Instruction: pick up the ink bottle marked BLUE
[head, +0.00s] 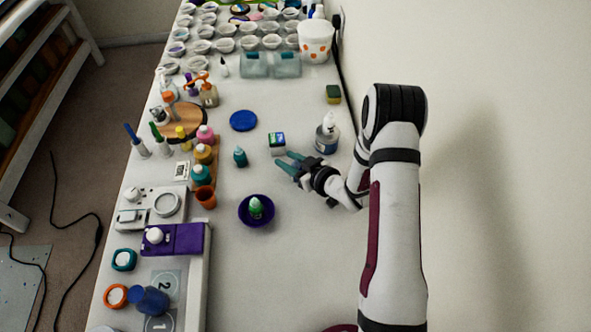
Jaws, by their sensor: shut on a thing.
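My gripper (284,158) is low over the middle of the table, its teal fingers pointing left. Its fingertips meet the near edge of a small white box with a green and dark top (277,141), and the jaws appear shut on it. The contact is small and hard to make out. No label reading BLUE is legible. A small teal bottle (240,157) stands upright left of my gripper, apart from it. A dark blue bottle (150,300) is at the front left.
A purple bowl (257,219) holding a green-and-white bottle is near my gripper. A blue disc (244,120) lies farther back. Coloured bottles and a scale (150,207) line the left. The front right table is clear.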

